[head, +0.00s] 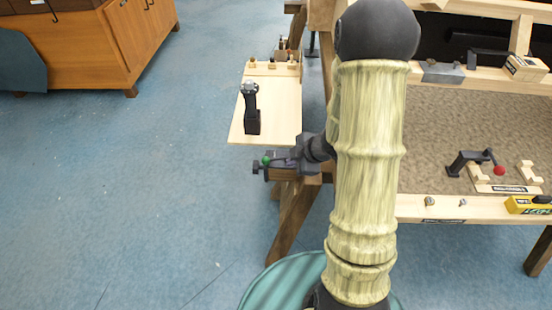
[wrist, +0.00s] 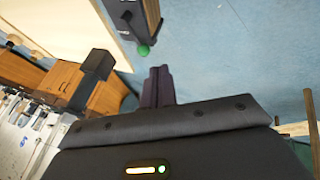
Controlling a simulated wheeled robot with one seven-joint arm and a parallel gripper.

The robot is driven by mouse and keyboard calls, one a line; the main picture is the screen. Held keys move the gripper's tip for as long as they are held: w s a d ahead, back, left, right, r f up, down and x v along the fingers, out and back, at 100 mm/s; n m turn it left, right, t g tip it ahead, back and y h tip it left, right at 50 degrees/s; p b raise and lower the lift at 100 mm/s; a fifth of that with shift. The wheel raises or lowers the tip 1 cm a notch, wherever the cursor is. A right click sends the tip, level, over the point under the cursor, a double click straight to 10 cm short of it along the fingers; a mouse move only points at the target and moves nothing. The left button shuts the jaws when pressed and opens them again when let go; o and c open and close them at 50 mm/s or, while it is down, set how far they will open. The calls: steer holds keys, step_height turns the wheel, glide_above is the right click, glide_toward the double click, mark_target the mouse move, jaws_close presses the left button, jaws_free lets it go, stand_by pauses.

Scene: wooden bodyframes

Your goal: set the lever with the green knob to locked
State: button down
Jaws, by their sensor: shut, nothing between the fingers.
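The green knob (head: 266,160) shows as a small ball just left of my gripper, by a dark bracket at the end of the bench's front rail. In the wrist view the green knob (wrist: 143,50) sits at the end of a dark lever (wrist: 127,16). My gripper (head: 281,159) is shut and empty. In the wrist view its closed fingers (wrist: 158,73) lie just below and right of the knob, with a small gap in the picture. Whether they touch is unclear. Most of the lever is hidden in the head view, and its locked mark cannot be read.
A pale side board (head: 270,112) carries a black upright handle (head: 251,110) close behind the gripper. A lever with a red knob (head: 499,171) is on the bench at right. My arm covers the middle of the head view. Blue floor (head: 120,180) at left is open.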

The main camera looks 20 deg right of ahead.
steer(key=b, duration=0.4)
glide_toward(275, 160)
steer(key=s+a+f, duration=0.2)
steer(key=a+f, duration=0.1)
steer(key=f, duration=0.2)
steer(key=shift+w+a+f, duration=0.1)
steer(key=shift+w+f, duration=0.1)
steer(key=shift+w, duration=0.8)
steer(key=shift+w+a+f, duration=0.15)
steer(key=shift+w+f, duration=0.05)
steer(key=shift+w, duration=0.85)
